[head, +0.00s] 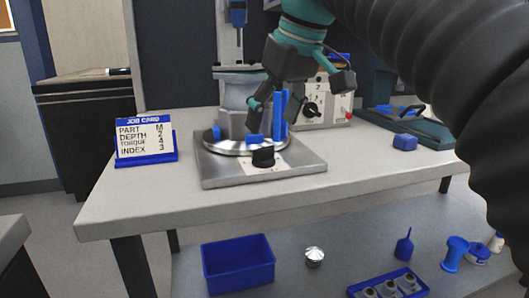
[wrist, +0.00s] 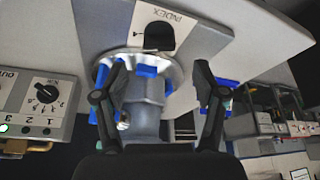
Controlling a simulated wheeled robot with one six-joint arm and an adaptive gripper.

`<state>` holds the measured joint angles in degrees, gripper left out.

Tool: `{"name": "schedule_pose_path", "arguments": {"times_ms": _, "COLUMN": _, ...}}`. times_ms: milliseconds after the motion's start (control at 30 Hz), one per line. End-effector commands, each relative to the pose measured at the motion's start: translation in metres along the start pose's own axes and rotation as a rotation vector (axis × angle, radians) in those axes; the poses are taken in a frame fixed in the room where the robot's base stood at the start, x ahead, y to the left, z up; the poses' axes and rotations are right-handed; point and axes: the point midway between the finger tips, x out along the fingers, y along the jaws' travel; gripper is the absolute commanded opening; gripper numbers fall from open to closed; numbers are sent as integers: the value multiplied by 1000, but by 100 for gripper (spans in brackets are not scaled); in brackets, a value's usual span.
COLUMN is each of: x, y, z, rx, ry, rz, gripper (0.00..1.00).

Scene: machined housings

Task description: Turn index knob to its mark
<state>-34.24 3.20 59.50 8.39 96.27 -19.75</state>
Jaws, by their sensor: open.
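The index knob (head: 263,157) is black and sits on the front of a grey base plate (head: 225,174), before a round metal table with blue clamps. In the wrist view the knob (wrist: 159,37) lies beyond the fingertips, beside the printed word INDEX; its marks are too small to read surely. My gripper (head: 270,105) is above and behind the knob, apart from it. In the wrist view my gripper (wrist: 160,72) has its fingers wide apart with nothing held. A grey housing (wrist: 144,100) shows between them. The job card (head: 144,134) reads INDEX 3.
A panel with a black dial (head: 312,109) stands behind at the right; it also shows in the wrist view (wrist: 44,92). A blue block (head: 405,142) lies at the bench's right. A blue bin (head: 238,264) is below. The bench front is clear.

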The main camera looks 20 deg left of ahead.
Motion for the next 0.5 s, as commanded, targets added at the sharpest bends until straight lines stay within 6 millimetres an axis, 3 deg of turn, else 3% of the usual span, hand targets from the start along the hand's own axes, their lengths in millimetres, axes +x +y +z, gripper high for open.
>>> {"name": "schedule_pose_path", "arguments": {"times_ms": 33, "x": 13, "y": -1, "z": 2, "rx": -1, "ry": -2, "rz": -1, "gripper": 71}}
{"name": "schedule_pose_path", "arguments": {"times_ms": 200, "x": 39, "y": -1, "z": 1, "rx": -1, "ry": -1, "rz": -1, "gripper": 71}}
{"name": "schedule_pose_path", "arguments": {"times_ms": 500, "x": 60, "y": 0, "z": 0, "rx": 0, "ry": 0, "rz": 1, "gripper": 71}}
